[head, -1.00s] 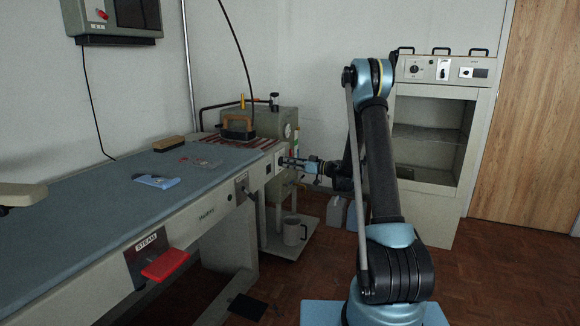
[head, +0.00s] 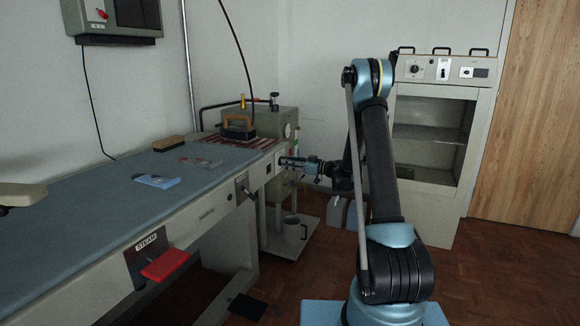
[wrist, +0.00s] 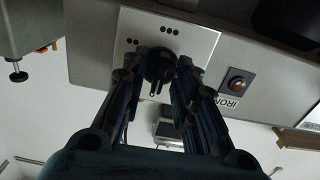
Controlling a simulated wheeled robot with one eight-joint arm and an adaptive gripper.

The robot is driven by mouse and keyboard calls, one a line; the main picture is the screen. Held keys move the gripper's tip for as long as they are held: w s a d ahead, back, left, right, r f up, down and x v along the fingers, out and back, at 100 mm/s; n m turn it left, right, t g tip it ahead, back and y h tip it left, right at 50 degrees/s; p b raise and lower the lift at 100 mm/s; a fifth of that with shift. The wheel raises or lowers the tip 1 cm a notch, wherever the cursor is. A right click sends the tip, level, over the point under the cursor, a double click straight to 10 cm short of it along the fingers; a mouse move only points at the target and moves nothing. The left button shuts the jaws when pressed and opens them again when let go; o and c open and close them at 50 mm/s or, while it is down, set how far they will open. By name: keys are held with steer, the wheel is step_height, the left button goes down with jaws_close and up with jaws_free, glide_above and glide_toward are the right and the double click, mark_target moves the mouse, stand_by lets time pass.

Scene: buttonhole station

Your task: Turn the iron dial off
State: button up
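The black iron dial (wrist: 160,66) sits on a pale plate (wrist: 195,45) with groups of black dots, in the upper middle of the wrist view. Its white mark faces down and slightly left in that view. My gripper (wrist: 161,72) is open with one finger on each side of the dial. I cannot tell whether the fingers touch it. In the head view my gripper (head: 287,161) is at the far right end of the table's front panel, and the dial is hidden there. An IRON label (wrist: 231,102) is beside a round lamp (wrist: 237,84), right of the plate.
The blue-topped table (head: 110,205) runs along the left, with a red STEAM lever (head: 165,264) in front. An iron (head: 238,127) stands at its far end. A mug (head: 294,231) stands on a low shelf below my gripper. A cabinet (head: 445,75) stands behind my arm.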

steer(key=v, duration=1.2)
stand_by(0.4)
steer(key=s+d+r+m+g+h, duration=0.1)
steer(key=s+r+m+g+h, duration=0.2)
steer(key=s, duration=0.8)
steer(key=s+r+m+h, duration=0.2)
steer(key=s+m+h, duration=0.25)
steer(key=s, duration=0.75)
steer(key=s+d+f+m+h, duration=0.2)
steer(key=s+d, duration=0.3)
steer(key=s, duration=0.3)
steer(key=s+d+f+m+h, duration=0.2)
steer(key=s+d+f+h, duration=0.1)
steer(key=s, duration=0.6)
steer(key=s+d+f+m+g+h, duration=0.1)
steer(key=s+d+f+m+h, duration=0.1)
steer(key=s+d, duration=0.5)
steer(key=shift+s+f+h, duration=0.75)
steer(key=shift+s+h, duration=0.05)
steer(key=shift+h, duration=0.45)
steer(key=shift+m, duration=0.25)
